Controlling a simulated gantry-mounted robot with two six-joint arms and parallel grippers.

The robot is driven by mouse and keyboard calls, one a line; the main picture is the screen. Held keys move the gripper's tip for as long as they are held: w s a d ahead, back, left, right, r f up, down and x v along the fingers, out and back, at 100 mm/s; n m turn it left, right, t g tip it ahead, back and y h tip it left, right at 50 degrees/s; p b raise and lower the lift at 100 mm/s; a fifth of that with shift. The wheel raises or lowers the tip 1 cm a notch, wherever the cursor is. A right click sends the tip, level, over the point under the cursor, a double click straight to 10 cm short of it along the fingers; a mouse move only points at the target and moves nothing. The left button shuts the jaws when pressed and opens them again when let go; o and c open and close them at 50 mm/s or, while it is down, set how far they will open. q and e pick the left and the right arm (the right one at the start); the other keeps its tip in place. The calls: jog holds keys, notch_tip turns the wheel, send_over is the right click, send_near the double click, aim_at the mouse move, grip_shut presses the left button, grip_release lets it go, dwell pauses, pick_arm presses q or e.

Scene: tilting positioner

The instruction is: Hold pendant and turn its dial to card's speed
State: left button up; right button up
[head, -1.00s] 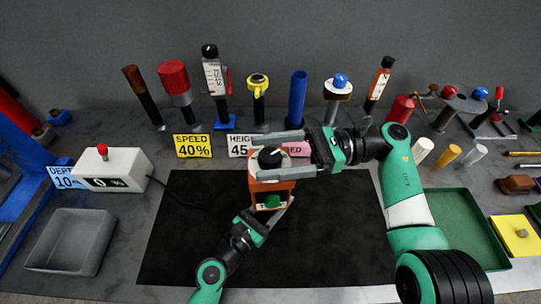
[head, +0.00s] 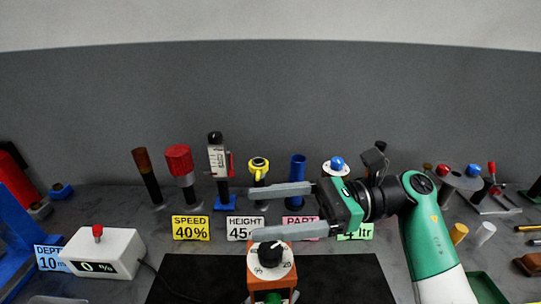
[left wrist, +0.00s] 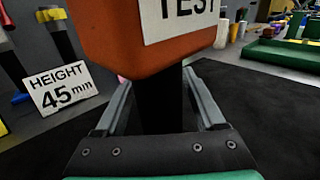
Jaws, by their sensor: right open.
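The orange pendant (head: 282,286) is at the bottom middle of the head view, with a black dial (head: 270,254) on its white face; a "20" shows at the dial's right. In the left wrist view my left gripper (left wrist: 157,82) has its fingers on both sides of the pendant's dark handle (left wrist: 162,110), shut on it. The pendant's orange body, with a "TEST" label, is above the fingers. My right gripper (head: 293,210) is open and empty, above the dial in the picture, fingers pointing left. The yellow speed card (head: 191,228) reads 40%. The white readout box (head: 116,249) shows 0 %.
A height card (head: 245,229), a pink part card (head: 300,228) and a depth card (head: 50,258) stand around. Several upright tools, such as a blue tube (head: 297,172), stand behind the cards. A black mat (head: 345,275) is clear at the right of the pendant.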

pick_arm(q)
jog(key=shift+o, duration=0.7)
jog(key=shift+f, duration=0.1)
jog(key=v, duration=1.2)
